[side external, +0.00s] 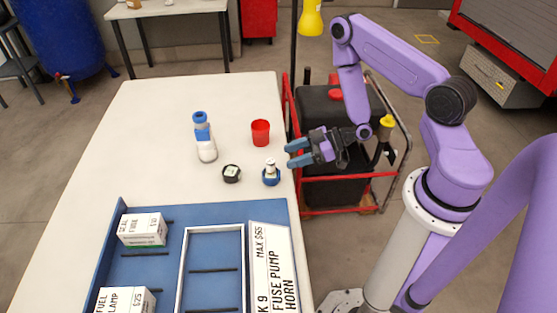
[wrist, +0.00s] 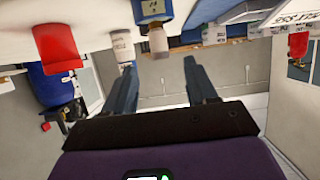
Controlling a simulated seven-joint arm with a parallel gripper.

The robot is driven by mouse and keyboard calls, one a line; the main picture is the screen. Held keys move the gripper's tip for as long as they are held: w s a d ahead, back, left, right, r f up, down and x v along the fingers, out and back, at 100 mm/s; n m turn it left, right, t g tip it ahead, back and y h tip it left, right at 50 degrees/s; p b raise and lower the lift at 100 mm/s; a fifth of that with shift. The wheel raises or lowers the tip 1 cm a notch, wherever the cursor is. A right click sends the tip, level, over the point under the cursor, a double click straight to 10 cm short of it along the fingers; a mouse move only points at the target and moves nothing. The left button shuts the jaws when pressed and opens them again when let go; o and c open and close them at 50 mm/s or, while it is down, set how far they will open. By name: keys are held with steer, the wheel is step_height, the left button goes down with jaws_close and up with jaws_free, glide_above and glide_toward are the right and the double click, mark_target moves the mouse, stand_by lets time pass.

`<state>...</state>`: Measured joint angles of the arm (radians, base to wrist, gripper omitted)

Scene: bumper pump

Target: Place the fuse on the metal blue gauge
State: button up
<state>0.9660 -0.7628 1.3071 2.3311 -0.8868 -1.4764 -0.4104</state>
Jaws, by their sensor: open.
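The metal blue gauge (side external: 271,179) sits near the right edge of the white table. A small whitish cylinder, which looks like the fuse (side external: 269,165), stands upright on top of it. In the upside-down wrist view, the blue gauge (wrist: 152,9) is at the top, with the pale fuse (wrist: 158,43) extending down from it. My gripper (side external: 291,154) is open and empty, at the table's right edge, just right of the fuse and apart from it. The open fingers also show in the wrist view (wrist: 160,68), with the fuse between and beyond their tips.
A red cup (side external: 261,133) stands behind the gauge. A black round gauge (side external: 231,173) and a blue-capped bottle (side external: 204,138) are to its left. A blue tray (side external: 105,247) with white boxes (side external: 142,229) and a fuse pump horn sign (side external: 271,265) fills the front. The table's far left is clear.

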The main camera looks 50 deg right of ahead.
steer(key=s+a+r+n+g+h, duration=0.35)
steer(key=a+r+g+h, duration=0.35)
steer(key=r, duration=0.4)
steer(key=s+r+g+h, duration=0.1)
steer(key=s+r, duration=0.4)
steer(key=s, duration=0.4)
steer(key=s+r+g+h, duration=0.1)
steer(key=s+r, duration=0.5)
steer(key=s, duration=0.3)
steer(key=shift+s+r, duration=0.3)
steer(key=shift+s, duration=0.05)
